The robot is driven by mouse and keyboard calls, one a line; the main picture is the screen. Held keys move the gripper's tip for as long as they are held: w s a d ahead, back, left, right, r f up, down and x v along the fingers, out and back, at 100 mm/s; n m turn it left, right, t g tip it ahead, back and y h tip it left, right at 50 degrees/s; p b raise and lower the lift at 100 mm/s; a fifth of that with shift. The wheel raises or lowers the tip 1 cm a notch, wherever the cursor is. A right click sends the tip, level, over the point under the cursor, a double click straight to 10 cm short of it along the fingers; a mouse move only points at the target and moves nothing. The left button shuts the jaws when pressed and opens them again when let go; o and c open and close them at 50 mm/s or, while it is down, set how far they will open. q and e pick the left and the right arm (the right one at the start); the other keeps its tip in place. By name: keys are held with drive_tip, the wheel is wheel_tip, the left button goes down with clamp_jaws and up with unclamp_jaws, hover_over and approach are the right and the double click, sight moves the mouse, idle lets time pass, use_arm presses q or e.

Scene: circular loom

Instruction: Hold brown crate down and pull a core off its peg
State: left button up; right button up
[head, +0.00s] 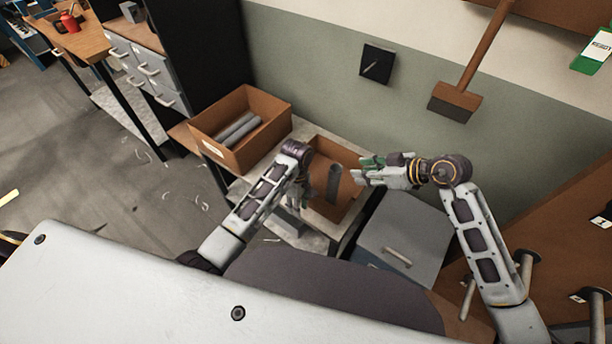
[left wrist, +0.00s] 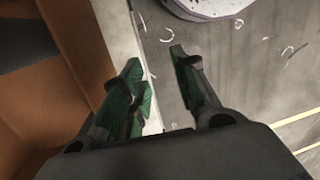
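A brown crate (head: 349,152) stands on a light bench top, with one grey core (head: 333,183) upright inside it. The peg is not visible. My left gripper (head: 298,198) points down beside the crate's left wall, partly hidden by my arm. In the left wrist view, my left gripper (left wrist: 155,58) is open and empty, with its green-padded fingers apart and the brown crate (left wrist: 45,95) to the left. My right gripper (head: 362,171) is at the crate's right side, right of the core. Its fingers look apart and nothing shows between them.
Another brown crate (head: 271,98) with grey cores (head: 238,130) lying in it stands at the back left. A grey box with a handle (head: 403,245) is right of the bench. The wall with a hanging brush (head: 455,101) is behind.

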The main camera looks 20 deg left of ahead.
use_arm(q)
drive_tip(key=w+r, duration=0.2)
drive_tip(key=w+d+r+t, duration=0.1)
drive_tip(key=w+r, duration=0.1)
drive_tip(key=r, duration=0.1)
drive_tip(key=w+r+m+t, duration=0.1)
drive_tip(key=w+r, duration=0.2)
drive_tip(key=shift+d+r, duration=0.15)
drive_tip(key=shift+r, duration=0.05)
drive_tip(key=shift+f, duration=0.1)
drive_tip(key=shift+s+f, duration=0.1)
drive_tip(key=shift+f, duration=6.7)
clamp_jaws()
